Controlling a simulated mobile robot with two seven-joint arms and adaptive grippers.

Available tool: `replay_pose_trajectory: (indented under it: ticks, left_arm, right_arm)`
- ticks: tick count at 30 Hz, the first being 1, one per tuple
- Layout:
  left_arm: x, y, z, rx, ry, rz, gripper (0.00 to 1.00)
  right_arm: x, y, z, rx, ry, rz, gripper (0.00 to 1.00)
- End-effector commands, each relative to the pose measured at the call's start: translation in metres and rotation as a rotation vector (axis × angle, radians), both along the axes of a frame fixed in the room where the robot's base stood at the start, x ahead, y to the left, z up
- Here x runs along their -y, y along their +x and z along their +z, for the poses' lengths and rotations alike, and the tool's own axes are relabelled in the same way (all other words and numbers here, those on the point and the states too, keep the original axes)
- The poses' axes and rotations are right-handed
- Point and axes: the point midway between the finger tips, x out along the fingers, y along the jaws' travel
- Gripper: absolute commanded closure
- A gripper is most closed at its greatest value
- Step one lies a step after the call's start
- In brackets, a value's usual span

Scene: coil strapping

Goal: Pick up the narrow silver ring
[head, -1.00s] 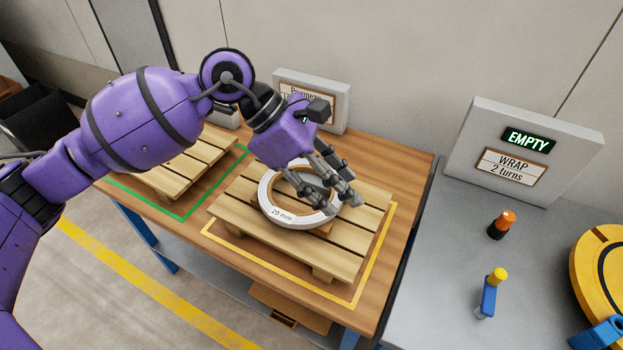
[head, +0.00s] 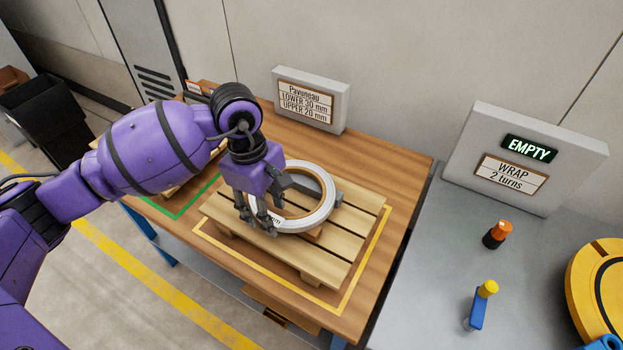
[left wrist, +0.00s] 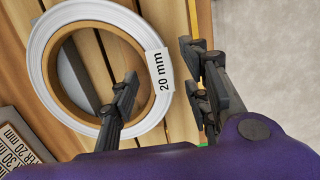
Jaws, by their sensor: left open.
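The narrow silver ring (head: 327,200), pale with a brown inner band and a "20 mm" label, lies flat on a pallet (head: 335,250) on the wooden table. It also shows in the left wrist view (left wrist: 42,58). My left gripper (head: 257,222) is open and points down at the ring's left side. In the left wrist view the gripper (left wrist: 162,92) has one finger over the inner edge and opening, the other outside the rim near the label. I cannot tell whether the fingertips are below the rim's top. The gripper hides part of the ring and label. My right gripper is not in view.
A yellow outline (head: 352,297) surrounds the pallet; a green outline (head: 183,213) lies to its left, partly behind my arm. A sign (head: 308,100) stands at the table's back. A grey bench (head: 425,290) at right holds an "EMPTY" sign (head: 525,155), small tools and a yellow disc (head: 598,275).

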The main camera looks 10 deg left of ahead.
Motion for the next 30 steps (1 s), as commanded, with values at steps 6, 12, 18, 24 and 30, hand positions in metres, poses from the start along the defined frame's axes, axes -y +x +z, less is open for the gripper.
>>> replay_pose_trajectory:
  ticks: [6, 12, 18, 24, 30]
  left_arm:
    - [0.0016, -0.0014, -0.0126, -0.002, 0.000, 0.001, 0.57]
    - [0.0016, -0.0015, -0.0125, -0.002, 0.000, 0.001, 0.65]
    - [0.0016, -0.0015, -0.0123, -0.002, 0.000, 0.001, 0.91]
    - [0.0017, -0.0014, -0.0120, -0.003, -0.001, 0.000, 1.00]
    - [0.0021, -0.0003, -0.0106, 0.001, -0.003, 0.000, 1.00]
  right_arm:
    - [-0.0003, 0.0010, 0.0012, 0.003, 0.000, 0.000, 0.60]
    - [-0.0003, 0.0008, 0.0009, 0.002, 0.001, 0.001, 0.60]
    - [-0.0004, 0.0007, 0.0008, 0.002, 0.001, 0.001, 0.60]
    - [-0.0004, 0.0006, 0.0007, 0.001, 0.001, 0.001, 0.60]
    - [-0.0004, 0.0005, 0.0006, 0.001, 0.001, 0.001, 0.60]
